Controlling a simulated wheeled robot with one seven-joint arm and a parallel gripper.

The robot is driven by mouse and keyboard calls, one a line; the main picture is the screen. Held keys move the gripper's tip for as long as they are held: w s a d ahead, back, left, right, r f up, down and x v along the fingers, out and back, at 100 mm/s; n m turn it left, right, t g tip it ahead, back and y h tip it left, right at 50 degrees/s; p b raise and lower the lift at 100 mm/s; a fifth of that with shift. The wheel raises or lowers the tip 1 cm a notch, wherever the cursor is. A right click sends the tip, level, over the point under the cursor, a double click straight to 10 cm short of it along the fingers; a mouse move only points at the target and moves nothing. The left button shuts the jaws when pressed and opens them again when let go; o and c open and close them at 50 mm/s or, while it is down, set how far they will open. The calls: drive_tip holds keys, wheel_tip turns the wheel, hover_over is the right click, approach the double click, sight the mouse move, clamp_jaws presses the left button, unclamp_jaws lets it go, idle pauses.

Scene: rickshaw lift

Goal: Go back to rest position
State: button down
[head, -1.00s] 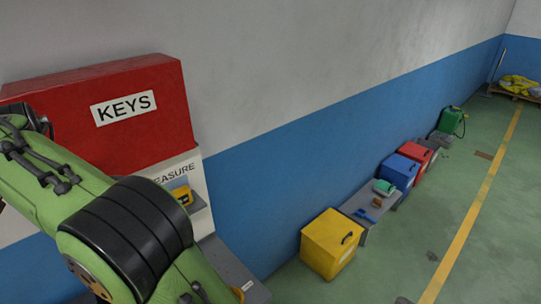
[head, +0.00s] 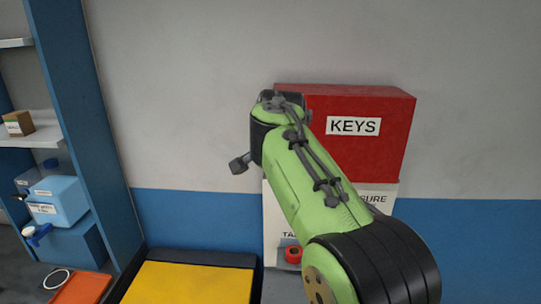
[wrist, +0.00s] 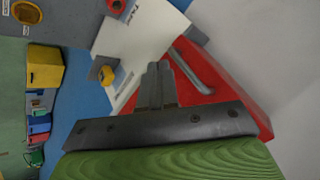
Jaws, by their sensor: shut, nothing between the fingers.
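My gripper (wrist: 158,82) shows in the wrist view with its two grey fingers together and nothing between them. The red KEYS box (wrist: 238,88) lies beyond the fingers in that view, with a grey bar handle (wrist: 192,68) beside the fingertips. I cannot tell how close the fingers are to the handle. In the head view, my green arm reaches up in front of the wall, partly covering the red KEYS box (head: 370,145) and the white panel (head: 275,220) below it. The fingers cannot be made out clearly in the head view.
A yellow-topped dark case (head: 190,284) stands below. Blue shelving (head: 72,120) with containers is at the left.

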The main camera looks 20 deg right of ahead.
wheel_tip(320, 180, up, 5)
drive_tip(key=s+a, duration=0.2)
drive_tip(key=a, duration=0.1)
drive_tip(key=s+d+f+n+g+y+b, duration=0.1)
drive_tip(key=s+d+f+n+b, duration=0.2)
drive_tip(key=s+f, duration=0.35)
drive_tip(key=s+d+f+n+b, duration=0.3)
drive_tip(key=s+f, duration=0.2)
drive_tip(key=s, duration=0.2)
drive_tip(key=s+a+f+n+b, duration=0.1)
drive_tip(key=s+a+f+n, duration=0.1)
drive_tip(key=s+f, duration=0.5)
drive_tip(key=s+a+f+n+y+b, duration=0.1)
drive_tip(key=s+a+f+n+b, duration=0.1)
drive_tip(key=s+f, duration=0.5)
wheel_tip(320, 180, down, 3)
drive_tip(key=shift+s+a+r+n+g, duration=0.15)
drive_tip(key=shift+s+a+n+g, duration=0.3)
drive_tip(key=shift+n, duration=0.75)
drive_tip(key=shift+w+a, duration=0.1)
drive_tip(key=shift+a, duration=0.05)
